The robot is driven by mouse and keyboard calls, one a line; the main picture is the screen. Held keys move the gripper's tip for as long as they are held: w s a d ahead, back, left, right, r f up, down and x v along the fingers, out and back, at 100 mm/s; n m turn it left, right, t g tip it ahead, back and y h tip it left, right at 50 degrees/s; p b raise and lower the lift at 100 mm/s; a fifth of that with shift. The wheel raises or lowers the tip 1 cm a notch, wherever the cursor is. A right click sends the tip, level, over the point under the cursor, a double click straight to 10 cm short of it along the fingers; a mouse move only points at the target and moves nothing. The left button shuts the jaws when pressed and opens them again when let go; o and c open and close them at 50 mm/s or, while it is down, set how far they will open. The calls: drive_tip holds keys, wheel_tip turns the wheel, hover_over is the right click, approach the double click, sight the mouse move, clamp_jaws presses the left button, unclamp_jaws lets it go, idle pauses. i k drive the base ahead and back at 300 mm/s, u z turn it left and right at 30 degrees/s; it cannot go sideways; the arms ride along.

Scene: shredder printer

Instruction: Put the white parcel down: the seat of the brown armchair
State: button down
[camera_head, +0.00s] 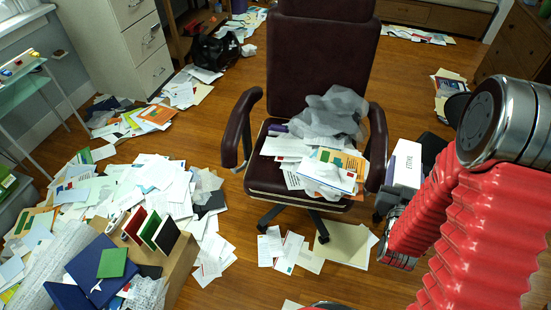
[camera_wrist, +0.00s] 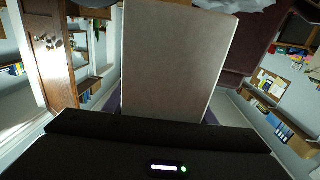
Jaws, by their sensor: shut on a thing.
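The brown armchair (camera_head: 318,60) stands in the middle of the head view, facing me. Its seat (camera_head: 262,172) is largely covered by papers, folders and crumpled translucent sheets; bare seat shows at the left. The white parcel (camera_head: 407,163), a box with dark lettering on its side, is just right of the chair's right armrest. My gripper (camera_head: 385,200) is shut on it, partly hidden behind my red-sleeved arm. In the wrist view the parcel (camera_wrist: 175,55) fills the centre, its broad face shadowed grey. I cannot tell whether the parcel touches the armrest.
The right armrest (camera_head: 377,135) stands between the parcel and the seat. Paper piles (camera_head: 165,190) cover the floor at left, and a cardboard box (camera_head: 175,265) with books stands at lower left. Papers (camera_head: 345,245) lie before the chair.

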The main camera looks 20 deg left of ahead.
sight(273, 174)
drive_tip(key=u, duration=0.8)
drive_tip(key=i, duration=1.1)
drive_tip(key=u, duration=1.65)
